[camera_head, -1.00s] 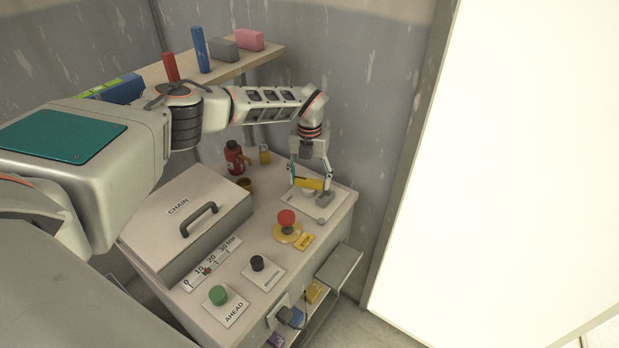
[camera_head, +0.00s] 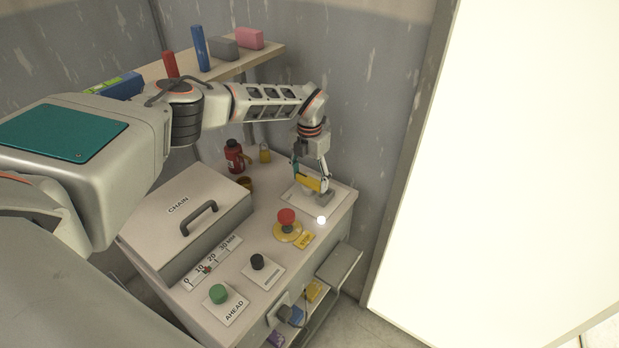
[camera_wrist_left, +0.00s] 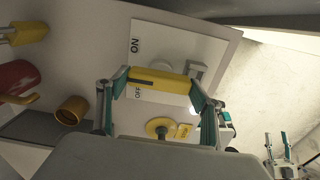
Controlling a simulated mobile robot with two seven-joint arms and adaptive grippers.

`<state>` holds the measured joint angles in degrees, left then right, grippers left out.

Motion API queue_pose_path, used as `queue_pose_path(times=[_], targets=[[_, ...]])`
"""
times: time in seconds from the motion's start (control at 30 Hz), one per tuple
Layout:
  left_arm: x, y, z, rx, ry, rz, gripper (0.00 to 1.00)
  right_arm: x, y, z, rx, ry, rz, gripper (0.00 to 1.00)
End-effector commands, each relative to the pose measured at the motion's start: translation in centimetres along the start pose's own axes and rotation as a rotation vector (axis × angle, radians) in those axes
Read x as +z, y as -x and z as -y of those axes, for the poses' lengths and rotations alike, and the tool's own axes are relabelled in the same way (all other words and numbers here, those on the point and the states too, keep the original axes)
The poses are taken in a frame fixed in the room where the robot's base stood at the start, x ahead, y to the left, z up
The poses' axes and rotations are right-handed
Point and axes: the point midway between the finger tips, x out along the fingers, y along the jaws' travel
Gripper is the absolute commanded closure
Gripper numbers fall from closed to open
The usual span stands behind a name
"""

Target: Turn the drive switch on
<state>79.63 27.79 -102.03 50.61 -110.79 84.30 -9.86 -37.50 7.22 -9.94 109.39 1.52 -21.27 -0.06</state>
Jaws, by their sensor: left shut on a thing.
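The drive switch has a yellow handle (camera_head: 307,180) on a white plate (camera_head: 293,196) at the far right corner of the cabinet top. My left gripper (camera_head: 310,178) comes down over it, shut on the handle. The left wrist view shows the handle (camera_wrist_left: 165,86) between the teal fingers, with a dark line toward its left end. The plate (camera_wrist_left: 165,45) bears ON above that end and OFF just below it. A round lamp (camera_head: 321,220) by the plate's near corner glows white. My right gripper (camera_wrist_left: 278,150) shows small at the lower right of the wrist view, its fingers apart.
A red mushroom button (camera_head: 286,216) stands close in front of the switch. A black knob (camera_head: 257,262), a green AHEAD button (camera_head: 218,293) and the CHAIN cover (camera_head: 175,225) lie nearer. A red bottle (camera_head: 234,156) and yellow padlock (camera_head: 265,153) stand behind. The wall is close on the right.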

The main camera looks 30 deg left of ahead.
Motion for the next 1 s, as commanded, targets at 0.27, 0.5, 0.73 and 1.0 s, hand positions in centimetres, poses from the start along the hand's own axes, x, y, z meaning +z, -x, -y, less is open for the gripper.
queue_pose_path(times=[0.27,0.5,0.73,1.0], targets=[[0.0,0.0,0.0,0.002,-0.007,0.001,0.18,0.0,0.0,0.0,0.000,0.000,0.000,0.60],[0.0,0.0,0.0,0.001,-0.004,0.001,0.18,-0.1,0.0,0.1,0.001,-0.006,-0.001,0.60],[0.1,1.2,0.0,0.001,-0.004,0.003,0.18,0.0,0.0,0.1,0.002,-0.010,0.002,0.60],[0.1,6.4,-0.1,0.002,-0.004,0.005,0.18,-0.1,0.0,0.1,0.002,-0.007,0.000,0.60]])
